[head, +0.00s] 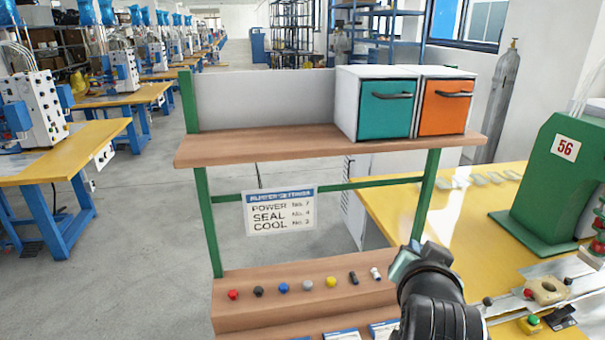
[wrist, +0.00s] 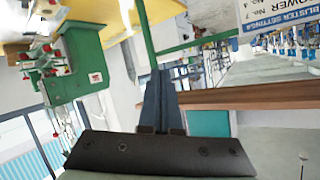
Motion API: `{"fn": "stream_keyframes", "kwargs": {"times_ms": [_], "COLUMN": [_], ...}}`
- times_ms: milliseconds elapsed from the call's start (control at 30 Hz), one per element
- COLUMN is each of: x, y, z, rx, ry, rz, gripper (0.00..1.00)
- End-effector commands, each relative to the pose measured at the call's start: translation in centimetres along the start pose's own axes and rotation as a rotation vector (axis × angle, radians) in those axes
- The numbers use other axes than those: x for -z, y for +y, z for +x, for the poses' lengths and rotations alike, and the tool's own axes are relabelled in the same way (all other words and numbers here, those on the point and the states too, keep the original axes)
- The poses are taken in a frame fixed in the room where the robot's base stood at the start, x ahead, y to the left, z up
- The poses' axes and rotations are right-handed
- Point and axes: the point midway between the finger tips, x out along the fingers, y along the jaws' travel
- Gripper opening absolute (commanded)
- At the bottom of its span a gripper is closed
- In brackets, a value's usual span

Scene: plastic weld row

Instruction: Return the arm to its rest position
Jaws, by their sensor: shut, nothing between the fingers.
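My gripper (head: 406,260) is at the lower right of the head view, in front of the wooden bench with the green frame. Its dark wrist covers part of the bench's right end and of the yellow table behind. In the wrist view the two fingers (wrist: 160,98) stand together with no object between them. The gripper is shut and empty. The knobs on the lower bench step, such as the white one (head: 375,273) and the black one (head: 353,278), are to the left of the gripper and apart from it in the picture.
The upper wooden shelf (head: 260,146) carries a teal-fronted box (head: 386,108) and an orange-fronted box (head: 446,107). A settings sign (head: 280,212) hangs below it. A green machine marked 56 (head: 550,190) stands on the yellow table (head: 455,225) at right. Open floor lies left.

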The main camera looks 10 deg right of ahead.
Motion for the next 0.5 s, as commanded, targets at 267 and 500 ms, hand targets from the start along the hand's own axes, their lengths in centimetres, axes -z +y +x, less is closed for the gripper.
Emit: {"fn": "stream_keyframes", "kwargs": {"times_ms": [267,500], "x": [10.6,15.8], "y": [-14.7,-21.5], "z": [-12.2,-26.4], "rx": [0.344,0.571], "ry": [0.48,0.871], "rz": [-0.162,-0.199], "gripper": [0.0,0.0]}}
